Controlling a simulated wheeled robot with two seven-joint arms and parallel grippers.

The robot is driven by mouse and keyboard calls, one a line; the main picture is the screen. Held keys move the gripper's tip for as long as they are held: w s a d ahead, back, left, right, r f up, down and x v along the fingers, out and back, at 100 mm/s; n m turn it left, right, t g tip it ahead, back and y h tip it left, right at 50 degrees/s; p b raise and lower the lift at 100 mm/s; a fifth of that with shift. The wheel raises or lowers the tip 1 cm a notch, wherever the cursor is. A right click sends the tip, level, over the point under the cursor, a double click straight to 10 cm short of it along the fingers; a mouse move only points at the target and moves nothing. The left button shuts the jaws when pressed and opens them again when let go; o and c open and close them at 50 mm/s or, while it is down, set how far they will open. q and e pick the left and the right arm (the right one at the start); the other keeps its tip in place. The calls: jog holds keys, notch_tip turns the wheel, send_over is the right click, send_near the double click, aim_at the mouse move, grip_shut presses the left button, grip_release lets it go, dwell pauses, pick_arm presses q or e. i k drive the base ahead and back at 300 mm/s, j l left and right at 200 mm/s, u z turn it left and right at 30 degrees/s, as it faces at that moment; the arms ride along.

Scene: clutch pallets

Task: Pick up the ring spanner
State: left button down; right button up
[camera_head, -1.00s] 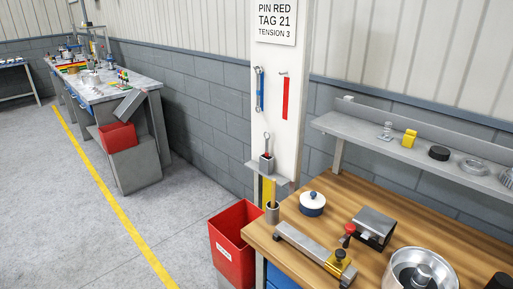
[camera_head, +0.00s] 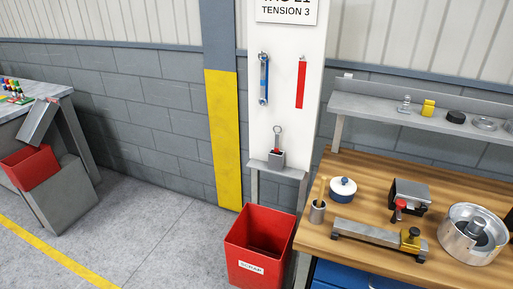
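A spanner with a blue handle (camera_head: 263,79) hangs upright on the white post panel, left of a red strip. Below it, a tool with a ring-shaped top (camera_head: 277,136) stands upright in a small grey holder (camera_head: 277,159) on a little shelf. A bit of red shows at the holder's mouth; the tool's lower end is hidden inside. I cannot tell for sure which of the two is the ring spanner. Neither of my grippers is in view.
A red scrap bin (camera_head: 260,247) stands on the floor below the little shelf. The wooden bench (camera_head: 365,190) at right carries a blue-and-white pot (camera_head: 343,189), a clamp fixture (camera_head: 376,235) and a metal drum (camera_head: 472,234). Floor is clear at front left.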

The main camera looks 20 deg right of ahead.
aim_at(277, 134)
jog(key=i+j+z, duration=0.1)
jog(key=j, duration=0.4)
jog(key=i+j+z, duration=0.1)
jog(key=j, duration=0.35)
jog(key=i+j, duration=0.1)
jog(key=j, duration=0.4)
jog(key=z, duration=0.05)
